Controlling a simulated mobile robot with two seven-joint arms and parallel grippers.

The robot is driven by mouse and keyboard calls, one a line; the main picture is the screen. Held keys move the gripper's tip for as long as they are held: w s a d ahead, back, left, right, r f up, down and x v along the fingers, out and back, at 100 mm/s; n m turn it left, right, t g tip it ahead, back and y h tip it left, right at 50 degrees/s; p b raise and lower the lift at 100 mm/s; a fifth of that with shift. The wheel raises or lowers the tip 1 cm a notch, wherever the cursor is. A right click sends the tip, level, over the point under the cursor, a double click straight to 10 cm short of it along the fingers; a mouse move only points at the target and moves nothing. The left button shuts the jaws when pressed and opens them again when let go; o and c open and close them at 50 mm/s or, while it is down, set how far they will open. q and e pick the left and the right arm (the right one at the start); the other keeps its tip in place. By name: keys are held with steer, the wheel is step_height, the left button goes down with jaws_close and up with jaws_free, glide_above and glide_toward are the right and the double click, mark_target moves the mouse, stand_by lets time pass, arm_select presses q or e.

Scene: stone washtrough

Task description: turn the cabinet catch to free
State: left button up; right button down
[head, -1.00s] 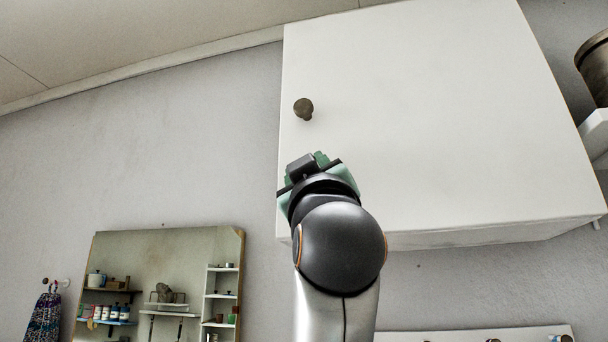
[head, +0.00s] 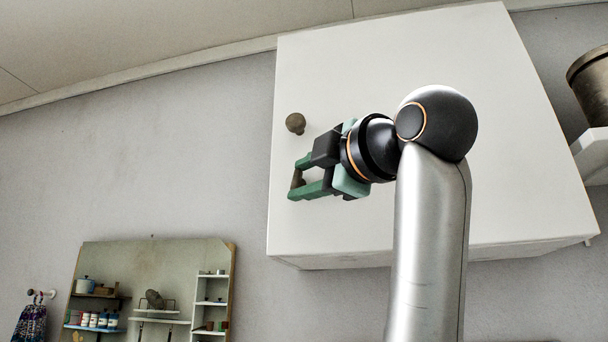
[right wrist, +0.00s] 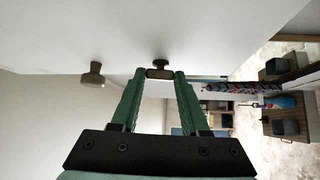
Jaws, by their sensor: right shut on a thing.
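The white cabinet (head: 400,70) hangs on the wall, its door closed as far as I can see. The small brown catch (head: 297,179) is on the door near its left edge, below a round brown knob (head: 296,123). My right gripper (head: 298,179) reaches in from the right, with its green fingers on both sides of the catch. In the right wrist view the catch (right wrist: 160,73) shows as a short bar on a round base, held between the tips of the right gripper (right wrist: 160,75). The knob (right wrist: 93,76) stands apart to the left there. My left gripper is not in view.
A mirror board (head: 160,260) hangs on the wall at lower left, beside a patterned cloth (head: 30,323) on a hook. A dark pot (head: 592,85) stands on a white shelf (head: 592,150) to the right of the cabinet.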

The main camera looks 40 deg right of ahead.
steer(key=shift+r+n+g, duration=0.2)
steer(key=shift+n+g, duration=0.7)
steer(key=shift+c, duration=2)
jaws_free()
steer(key=s+a+b, duration=0.1)
steer(key=s+b, duration=0.3)
steer(key=s, duration=0.8)
steer(key=shift+s+b, duration=0.25)
steer(key=shift+b, duration=0.15)
steer(key=shift+r, duration=0.1)
